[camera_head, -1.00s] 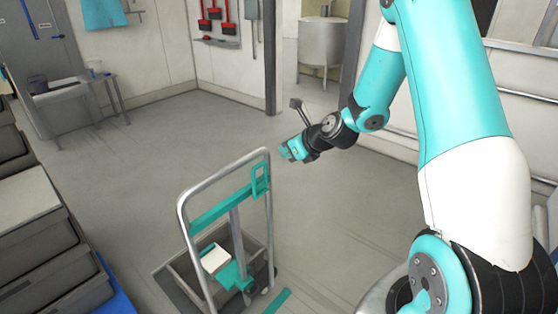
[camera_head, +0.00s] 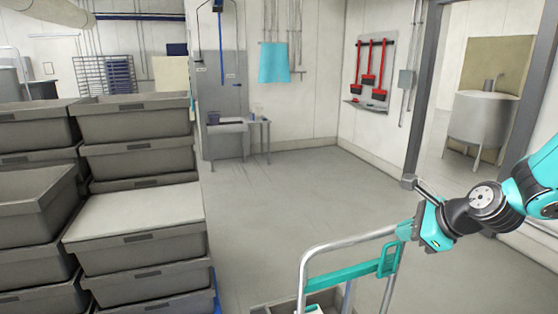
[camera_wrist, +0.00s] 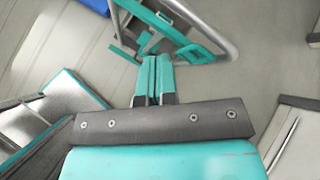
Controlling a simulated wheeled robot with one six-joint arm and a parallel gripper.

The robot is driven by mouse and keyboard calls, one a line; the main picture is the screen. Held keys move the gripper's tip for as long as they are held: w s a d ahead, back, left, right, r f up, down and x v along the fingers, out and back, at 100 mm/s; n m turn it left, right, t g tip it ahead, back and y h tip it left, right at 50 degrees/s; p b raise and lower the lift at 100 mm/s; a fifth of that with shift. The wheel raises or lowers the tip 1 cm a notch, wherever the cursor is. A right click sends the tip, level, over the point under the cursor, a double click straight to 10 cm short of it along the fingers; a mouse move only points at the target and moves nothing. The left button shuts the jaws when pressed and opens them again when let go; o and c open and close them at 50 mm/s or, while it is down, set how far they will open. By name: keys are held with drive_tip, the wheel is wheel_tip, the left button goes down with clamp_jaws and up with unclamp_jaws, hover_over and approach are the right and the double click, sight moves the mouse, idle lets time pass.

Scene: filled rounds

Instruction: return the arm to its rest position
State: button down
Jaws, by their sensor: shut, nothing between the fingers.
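My gripper (camera_head: 408,231) is at the lower right in the head view, at the end of my teal and black arm. In the wrist view the two teal fingers of my gripper (camera_wrist: 152,82) lie side by side with no gap, and nothing is between them. The gripper is over the floor, near the trolley's handle in the picture. I cannot tell the exact distance between them. The upper part of my arm is outside the head view.
A trolley with a grey metal handle and teal crossbar (camera_head: 345,273) stands in front of me. Stacked grey crates (camera_head: 145,255) fill the left side. A steel tank (camera_head: 482,118) stands beyond a doorway. The floor (camera_head: 280,200) in the middle is clear.

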drive_tip(key=s+a+r+n+g+y, duration=0.1)
drive_tip(key=s+a+r+n+g, duration=0.25)
drive_tip(key=s+a+n, duration=0.55)
drive_tip(key=s+a+r+n+g+h, duration=0.1)
drive_tip(key=s+a+r+n+g, duration=0.1)
drive_tip(key=s+n, duration=0.7)
drive_tip(key=s+a+r+n+g+h, duration=0.1)
drive_tip(key=s+a+r+n+g, duration=0.1)
drive_tip(key=s+n, duration=0.7)
drive_tip(key=r+n, duration=0.1)
drive_tip(key=n, duration=0.2)
drive_tip(key=shift+a, duration=0.4)
